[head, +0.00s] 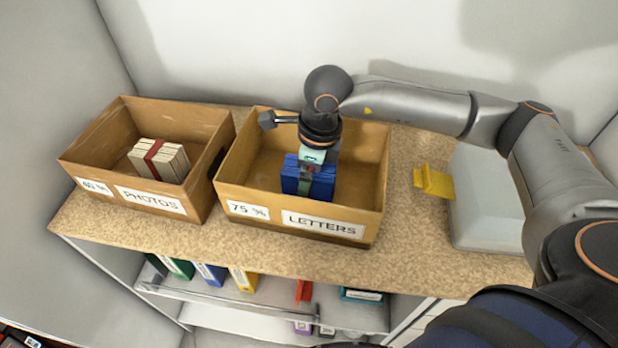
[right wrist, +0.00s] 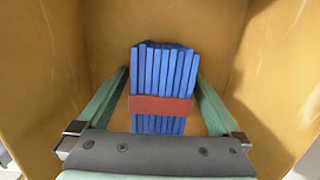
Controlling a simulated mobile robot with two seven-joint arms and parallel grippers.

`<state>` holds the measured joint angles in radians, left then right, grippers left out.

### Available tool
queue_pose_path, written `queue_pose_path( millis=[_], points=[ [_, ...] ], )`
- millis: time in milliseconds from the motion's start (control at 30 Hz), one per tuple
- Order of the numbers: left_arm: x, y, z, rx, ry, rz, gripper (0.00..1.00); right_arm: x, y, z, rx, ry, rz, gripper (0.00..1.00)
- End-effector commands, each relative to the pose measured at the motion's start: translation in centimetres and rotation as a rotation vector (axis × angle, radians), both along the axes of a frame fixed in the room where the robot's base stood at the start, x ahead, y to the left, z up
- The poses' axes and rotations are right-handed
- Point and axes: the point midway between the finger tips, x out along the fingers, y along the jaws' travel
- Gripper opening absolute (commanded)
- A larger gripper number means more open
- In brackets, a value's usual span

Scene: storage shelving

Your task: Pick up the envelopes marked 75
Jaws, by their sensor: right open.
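A bundle of blue envelopes (head: 322,187) with a red band stands in the brown box (head: 232,196) labelled "75 %" and "LETTERS". My right gripper (head: 308,180) reaches down into this box from above, at the bundle. In the right wrist view the blue envelopes (right wrist: 163,80) lie between the two green fingers of the right gripper (right wrist: 160,95). The fingers are open, one on each side of the bundle, with narrow gaps visible. The lower part of the bundle is hidden by the gripper body. My left gripper is not in view.
A box (head: 90,160) labelled "40 %" and "PHOTOS" stands to the left, with a banded bundle of pale envelopes (head: 160,160). Binders (head: 210,273) stand below the speckled counter (head: 160,236).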

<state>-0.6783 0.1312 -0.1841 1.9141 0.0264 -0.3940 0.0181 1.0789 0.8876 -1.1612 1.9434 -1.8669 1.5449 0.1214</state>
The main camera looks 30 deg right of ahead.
Motion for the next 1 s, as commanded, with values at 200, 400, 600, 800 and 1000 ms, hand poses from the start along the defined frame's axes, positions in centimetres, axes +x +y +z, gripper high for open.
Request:
queue_pose_path(
  millis=[200,400,600,800,1000],
  points=[
    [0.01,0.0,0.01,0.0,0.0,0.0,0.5,0.0,0.02,0.01,0.0,0.0,0.0,0.81],
    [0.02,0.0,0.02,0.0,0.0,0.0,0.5,0.0,0.01,0.0,0.0,0.0,0.0,0.58],
    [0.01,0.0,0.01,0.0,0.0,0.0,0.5,0.01,0.01,0.0,0.0,0.0,0.0,0.36],
    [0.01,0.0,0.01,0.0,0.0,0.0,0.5,-0.01,0.01,-0.01,0.0,0.0,0.0,0.13],
    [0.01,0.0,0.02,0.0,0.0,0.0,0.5,0.02,0.01,0.02,0.001,-0.001,0.0,0.02]
  ],
)
